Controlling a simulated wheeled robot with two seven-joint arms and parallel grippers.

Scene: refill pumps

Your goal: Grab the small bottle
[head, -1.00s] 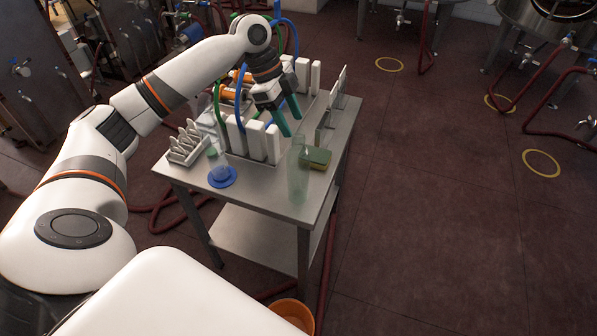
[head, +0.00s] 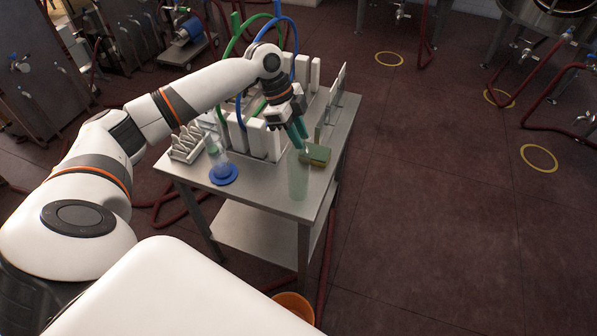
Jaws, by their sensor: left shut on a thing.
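A slim, see-through green bottle (head: 298,182) stands upright near the front right of the steel table. My left gripper (head: 299,133) reaches over the table from the left and points down at it. Its teal fingers are shut on the bottle's upper end. The exact contact is small and partly hidden by the fingers. My right gripper is not in view.
A green-and-yellow sponge (head: 317,155) lies just right of the bottle. White upright blocks (head: 257,139) and hoses are behind. An orange bucket (head: 293,304) is on the floor.

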